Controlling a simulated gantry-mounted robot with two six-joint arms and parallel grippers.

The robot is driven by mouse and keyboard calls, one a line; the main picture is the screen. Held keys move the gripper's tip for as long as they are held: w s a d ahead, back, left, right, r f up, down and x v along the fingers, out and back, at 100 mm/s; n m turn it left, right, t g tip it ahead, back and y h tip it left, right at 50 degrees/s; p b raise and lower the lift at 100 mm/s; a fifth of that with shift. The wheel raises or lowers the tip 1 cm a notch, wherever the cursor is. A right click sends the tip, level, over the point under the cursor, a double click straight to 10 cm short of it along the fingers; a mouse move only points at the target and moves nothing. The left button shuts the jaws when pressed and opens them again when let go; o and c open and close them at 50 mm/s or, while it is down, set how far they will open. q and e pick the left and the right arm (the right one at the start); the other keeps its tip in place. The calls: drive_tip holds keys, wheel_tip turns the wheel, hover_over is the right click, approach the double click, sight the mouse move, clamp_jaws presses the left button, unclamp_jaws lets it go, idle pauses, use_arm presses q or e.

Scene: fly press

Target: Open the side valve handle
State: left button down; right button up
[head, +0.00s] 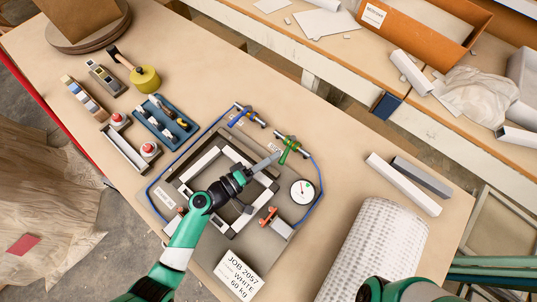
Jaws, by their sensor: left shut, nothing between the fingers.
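A grey press plate (285,222) with a black and white square frame (205,156) lies on the table. A green valve (290,146) sits at its upper right corner, and a blue valve (240,117) sits at its top edge. Which one is the side valve is not marked legibly. My left gripper (273,159) is shut and empty, reaching over the frame with its tips just below and left of the green valve. Contact cannot be told from this view. My right arm shows only at the bottom right; its gripper is out of view.
A round gauge (302,191), an orange-red clamp (268,215) and blue hoses (318,196) surround the frame. A white sign (238,277) stands in front. A white textured roll (375,250) lies right. A blue tray (168,124) of tools lies left. The table behind the valves is clear.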

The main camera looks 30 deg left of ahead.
use_arm(q)
drive_tip(key=shift+s+d+b, duration=0.2)
drive_tip(key=shift+d+b, duration=0.2)
drive_tip(key=shift+d, duration=1)
drive_tip(key=v, duration=1.1)
drive_tip(key=shift+s+a+p, duration=0.15)
drive_tip(key=shift+s+p, duration=0.15)
drive_tip(key=shift+p, duration=0.05)
